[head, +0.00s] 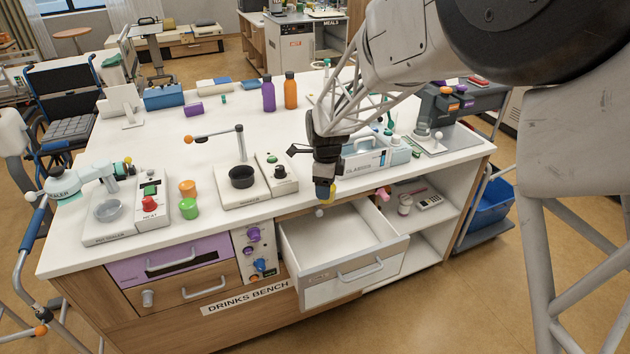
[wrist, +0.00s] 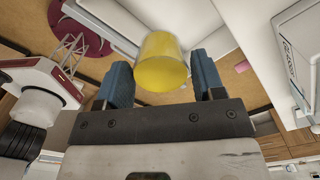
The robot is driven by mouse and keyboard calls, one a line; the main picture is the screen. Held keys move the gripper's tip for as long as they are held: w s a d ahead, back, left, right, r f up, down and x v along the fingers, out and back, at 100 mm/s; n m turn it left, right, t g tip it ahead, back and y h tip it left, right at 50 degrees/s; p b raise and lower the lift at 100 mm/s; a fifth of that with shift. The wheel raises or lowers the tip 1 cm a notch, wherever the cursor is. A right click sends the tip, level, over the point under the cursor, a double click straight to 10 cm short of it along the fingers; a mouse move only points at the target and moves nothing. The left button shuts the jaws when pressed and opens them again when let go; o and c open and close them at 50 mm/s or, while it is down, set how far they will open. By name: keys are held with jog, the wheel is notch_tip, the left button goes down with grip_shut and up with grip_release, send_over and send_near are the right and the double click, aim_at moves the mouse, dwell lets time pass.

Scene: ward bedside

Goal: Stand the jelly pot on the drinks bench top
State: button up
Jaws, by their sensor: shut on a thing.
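My gripper (head: 324,192) points down over the front edge of the drinks bench, above the open drawer. Its blue fingers are shut on a yellow pot (head: 332,190), which I take to be the jelly pot. In the wrist view the yellow pot (wrist: 163,62) sits between the two blue fingertips (wrist: 163,84). In the head view the fingers partly hide it. The drinks bench top (head: 215,133) is white and spreads behind and to the left of my gripper.
The open drawer (head: 358,277) juts out below my gripper and looks empty. A hob unit (head: 242,195) stands to the left, with orange (head: 187,188) and green (head: 189,208) pots further left. A caddy (head: 362,158) stands close on the right. The middle back of the top is mostly clear.

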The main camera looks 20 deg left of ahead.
jog(key=shift+w, duration=0.1)
dwell(0.3)
jog(key=w+a, duration=0.3)
jog(key=w, duration=0.1)
jog(key=w+a+f, duration=0.1)
jog(key=w+a, duration=0.2)
jog(key=w, duration=0.1)
jog(key=w+a, duration=0.3)
jog(key=w, duration=0.2)
jog(key=shift+f, duration=0.2)
jog(key=shift+f, duration=0.1)
jog(key=shift+f, duration=1.65)
jog(key=shift+f, duration=0.15)
jog(key=o, duration=1)
jog(key=shift+c, duration=0.2)
notch_tip(320, 180, up, 12)
